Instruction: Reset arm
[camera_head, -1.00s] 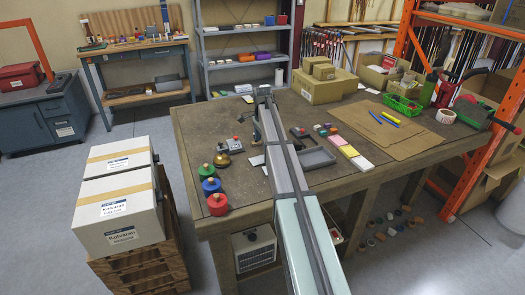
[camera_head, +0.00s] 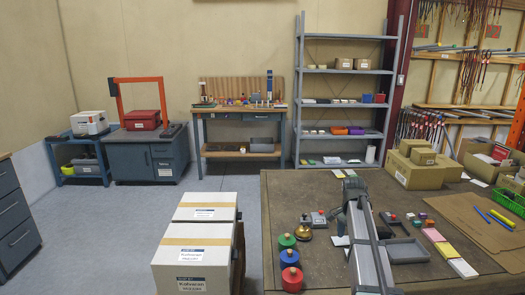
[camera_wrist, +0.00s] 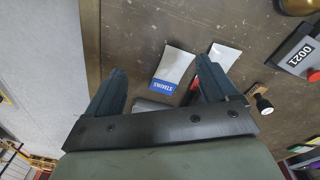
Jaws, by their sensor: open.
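My gripper (camera_wrist: 160,82) is open in the wrist view, its two dark fingers spread with nothing held between them. Below it is the brown workbench top (camera_wrist: 145,25), with a white packet with a blue label (camera_wrist: 173,68) seen between the fingers and apart from them. A second white piece (camera_wrist: 224,56) lies by the right fingertip. In the head view my arm reaches over the workbench (camera_head: 455,262) from the near edge, and it hides what is directly behind it. The fingers cannot be made out there.
Green, blue and red round containers (camera_head: 291,279) stand left of my arm, near a brass bell (camera_head: 305,234). A grey tray (camera_head: 405,250) is on its right. Cardboard boxes (camera_head: 425,170) stand behind. White boxes (camera_head: 195,255) are stacked left of the bench.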

